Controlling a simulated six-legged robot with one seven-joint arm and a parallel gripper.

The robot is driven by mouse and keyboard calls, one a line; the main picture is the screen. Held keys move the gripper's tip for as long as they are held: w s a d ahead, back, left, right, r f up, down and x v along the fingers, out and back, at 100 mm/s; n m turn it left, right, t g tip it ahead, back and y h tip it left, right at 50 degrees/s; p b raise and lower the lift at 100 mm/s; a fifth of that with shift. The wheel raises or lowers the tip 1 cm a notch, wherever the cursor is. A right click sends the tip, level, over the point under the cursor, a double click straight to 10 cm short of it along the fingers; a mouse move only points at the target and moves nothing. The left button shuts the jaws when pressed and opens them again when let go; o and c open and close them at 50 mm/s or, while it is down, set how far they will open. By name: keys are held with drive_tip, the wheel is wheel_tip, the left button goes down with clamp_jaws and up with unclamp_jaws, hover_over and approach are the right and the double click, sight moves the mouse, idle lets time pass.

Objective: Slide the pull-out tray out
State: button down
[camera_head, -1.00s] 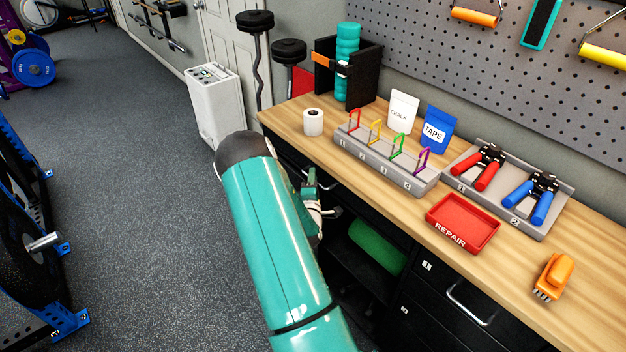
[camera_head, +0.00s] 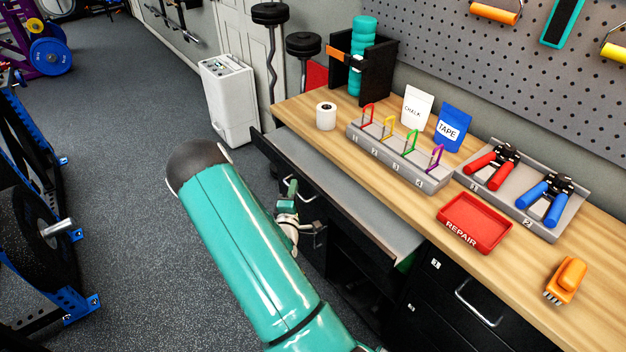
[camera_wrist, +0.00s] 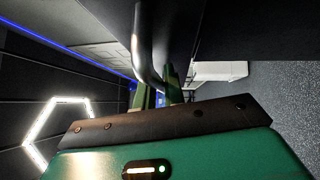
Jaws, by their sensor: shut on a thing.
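The pull-out tray (camera_head: 345,190) is a wide grey-topped panel with a black front. It stands well out from under the wooden workbench top in the head view. A metal bar handle (camera_head: 308,192) is on its black front. My gripper (camera_head: 290,200) is at this front, partly hidden by my teal arm. In the wrist view, my gripper's green fingers (camera_wrist: 156,94) are shut on the metal handle (camera_wrist: 146,50), which runs up between them. The tray's dark front fills the top of that view.
The bench (camera_head: 385,165) holds a tape roll (camera_head: 326,116), a numbered holder (camera_head: 400,158), a red REPAIR tray (camera_head: 474,223) and an orange brush (camera_head: 566,281). Black drawers (camera_head: 470,300) are below at right. A weight rack (camera_head: 40,225) stands at left, with open floor between.

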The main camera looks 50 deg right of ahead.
drive_tip(key=w+a, duration=0.3)
drive_tip(key=a, duration=1)
drive_tip(key=shift+a, duration=0.35)
drive_tip(key=c, duration=1.5)
unclamp_jaws()
drive_tip(key=v, duration=1.3)
drive_tip(key=shift+s+a, duration=0.2)
drive_tip(key=shift+a, duration=0.15)
